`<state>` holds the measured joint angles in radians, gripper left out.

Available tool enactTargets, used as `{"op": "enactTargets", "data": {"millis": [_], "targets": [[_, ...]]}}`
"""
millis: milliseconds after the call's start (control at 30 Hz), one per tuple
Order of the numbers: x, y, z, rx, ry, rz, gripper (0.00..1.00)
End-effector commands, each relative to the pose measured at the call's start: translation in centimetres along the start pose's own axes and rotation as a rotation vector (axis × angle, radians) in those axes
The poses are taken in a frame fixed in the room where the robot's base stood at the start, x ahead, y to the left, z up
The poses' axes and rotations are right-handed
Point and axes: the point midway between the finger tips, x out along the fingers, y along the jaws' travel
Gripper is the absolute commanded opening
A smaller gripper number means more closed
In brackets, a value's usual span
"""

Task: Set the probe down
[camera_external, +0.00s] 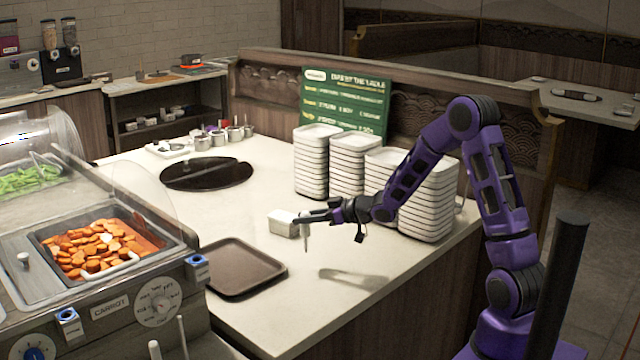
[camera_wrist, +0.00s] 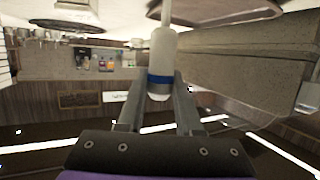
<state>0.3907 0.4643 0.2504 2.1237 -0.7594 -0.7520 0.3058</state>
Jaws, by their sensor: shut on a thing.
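In the wrist view the probe (camera_wrist: 162,50) is a white handle with a blue band, between the two fingers (camera_wrist: 160,97). A thin shaft runs from its far end. The probe's tip looks clear of the counter, but I cannot tell the exact gap. A small white block-like holder (camera_external: 281,224) stands just left of the probe.
A brown tray (camera_external: 242,267) lies empty at the front left of the counter. Tall stacks of white dishes (camera_external: 312,165) stand behind my gripper. The food bar with carrots (camera_external: 95,250) is at the left. The counter between tray and right edge is clear.

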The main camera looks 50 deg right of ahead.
Motion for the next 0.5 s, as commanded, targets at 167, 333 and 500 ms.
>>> {"op": "enactTargets", "data": {"millis": [167,333,500], "targets": [[0.4,0.0,1.4,0.001,0.0,0.0,0.0],[1.2,0.0,3.7,0.001,-0.002,-0.001,0.0],[1.4,0.0,4.3,-0.001,0.002,0.0,0.0]]}}
